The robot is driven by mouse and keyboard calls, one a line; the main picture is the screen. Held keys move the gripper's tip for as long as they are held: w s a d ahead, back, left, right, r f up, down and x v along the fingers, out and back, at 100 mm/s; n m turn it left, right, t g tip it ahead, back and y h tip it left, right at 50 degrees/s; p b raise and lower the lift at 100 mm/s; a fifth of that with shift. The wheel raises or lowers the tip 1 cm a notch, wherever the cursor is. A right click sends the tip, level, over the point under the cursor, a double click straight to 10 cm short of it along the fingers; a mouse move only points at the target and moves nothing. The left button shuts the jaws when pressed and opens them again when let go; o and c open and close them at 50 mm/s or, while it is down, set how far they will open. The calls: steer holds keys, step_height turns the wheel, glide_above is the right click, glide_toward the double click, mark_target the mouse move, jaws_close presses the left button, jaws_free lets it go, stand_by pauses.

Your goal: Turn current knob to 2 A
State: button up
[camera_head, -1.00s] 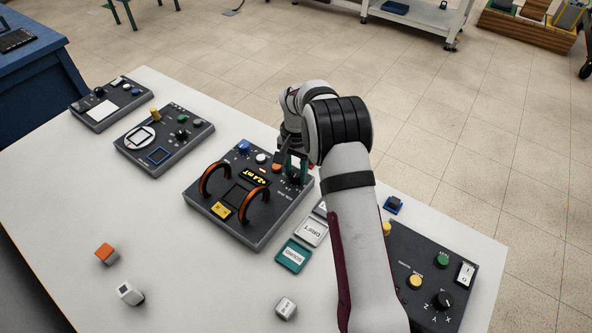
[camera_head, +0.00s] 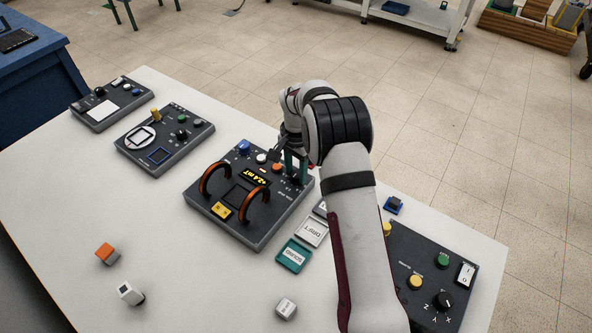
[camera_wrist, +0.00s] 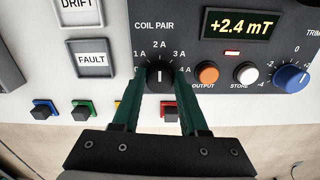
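The current knob (camera_wrist: 160,75) is a round black dial with a white pointer line, on the dark coil pair unit (camera_head: 225,228). In the wrist view the line points up toward the 2 A label, with 1 A to its left and 3 A to its right. My gripper (camera_wrist: 160,80) has its two green fingers at the knob's left and right sides, and they look closed against it. In the head view my gripper (camera_head: 296,172) is over the unit's far right part, and the knob is mostly hidden there.
The yellow display (camera_wrist: 240,25) reads +2.4 mT. An orange output button (camera_wrist: 207,73), a white store button (camera_wrist: 246,73) and a blue trim knob (camera_wrist: 291,78) sit right of the knob. DRIFT (camera_head: 313,231) and FAULT (camera_wrist: 91,58) plates lie beside the unit.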

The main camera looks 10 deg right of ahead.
mark_target(296, 174)
steer(key=o, duration=0.4)
step_height(296, 174, up, 16)
steer(key=shift+f, duration=0.1)
stand_by(0.4)
steer(key=s+r+n, duration=0.2)
steer(key=s+r, duration=0.4)
steer(key=s, duration=0.6)
steer(key=s+a+f, duration=0.1)
steer(key=s, duration=0.7)
steer(key=s+a+f+n+y, duration=0.1)
steer(key=s+f, duration=0.1)
steer(key=s, duration=0.7)
steer(key=s+f+n, duration=0.1)
steer(key=s, duration=0.7)
steer(key=shift+s+a+f+y, duration=0.15)
steer(key=shift+a+f+y, duration=0.2)
steer(key=shift+a+y, duration=0.05)
